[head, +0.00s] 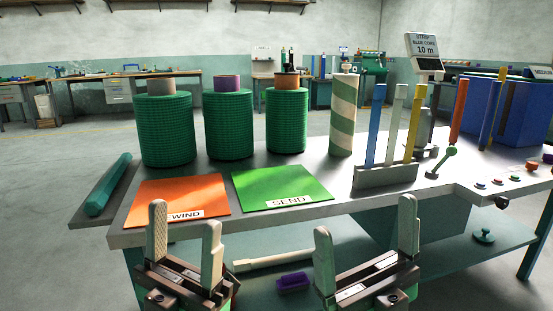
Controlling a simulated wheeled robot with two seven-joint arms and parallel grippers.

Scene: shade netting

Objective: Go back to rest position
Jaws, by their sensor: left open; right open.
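My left gripper (184,243) is open and empty at the bottom of the head view, in front of the table's near edge, below the orange WIND mat (180,193). My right gripper (366,243) is open and empty to its right, also in front of the near edge. Both grippers have their fingers pointing up and stand apart from each other. The fingertips overlap the table edge in the picture; nothing is between either pair of fingers.
The grey table (330,190) carries green netting rolls (165,130), a green SEND mat (283,185), a striped roll (343,115) and a holder (385,176) with upright strips. A purple block (293,282) and a pale rod (272,261) lie below, between the grippers.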

